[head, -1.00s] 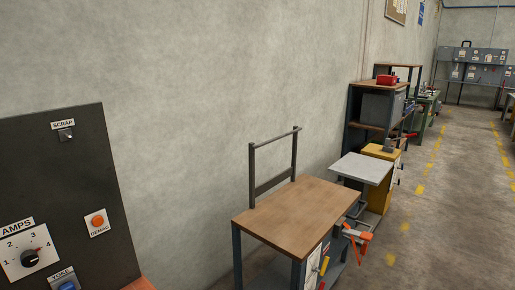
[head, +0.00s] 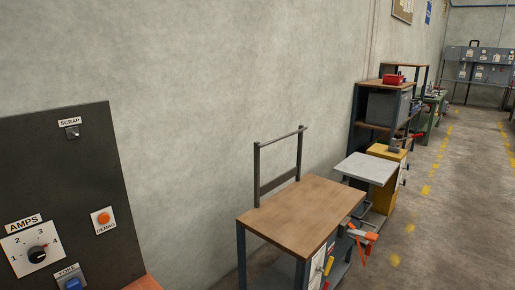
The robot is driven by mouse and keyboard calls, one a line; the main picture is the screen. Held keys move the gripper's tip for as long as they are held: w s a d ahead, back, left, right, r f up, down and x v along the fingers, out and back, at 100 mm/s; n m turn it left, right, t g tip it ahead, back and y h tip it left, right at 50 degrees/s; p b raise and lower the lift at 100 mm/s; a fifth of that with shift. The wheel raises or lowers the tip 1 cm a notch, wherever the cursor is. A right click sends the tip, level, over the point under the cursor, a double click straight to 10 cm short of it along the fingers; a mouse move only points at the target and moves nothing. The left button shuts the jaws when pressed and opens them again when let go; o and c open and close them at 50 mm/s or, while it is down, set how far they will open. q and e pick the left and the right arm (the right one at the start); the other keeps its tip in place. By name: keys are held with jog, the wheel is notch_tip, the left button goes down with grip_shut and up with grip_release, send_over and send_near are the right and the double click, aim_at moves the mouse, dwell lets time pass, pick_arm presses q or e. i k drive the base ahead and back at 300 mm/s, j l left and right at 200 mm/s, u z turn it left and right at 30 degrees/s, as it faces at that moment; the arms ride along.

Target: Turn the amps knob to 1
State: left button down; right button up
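The amps knob (head: 37,255) is a round black knob on a white dial plate (head: 22,262) marked AMPS, at the lower left. Its red pointer mark is at the knob's upper right, toward the 4. The numbers 2, 3 and 4 show around it; the 1 is at the left side of the dial. The plate is on a dark upright panel (head: 75,160). Neither of my grippers is in view.
The panel also carries a SCRAP switch (head: 72,132), an orange DEMAG button (head: 103,218) and a blue YOKE control (head: 72,282) just right of the knob. A wooden-topped bench (head: 300,210) stands to the right. Open floor (head: 430,240) lies farther right.

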aim_at(36, 254)
jog(key=u, duration=1.75)
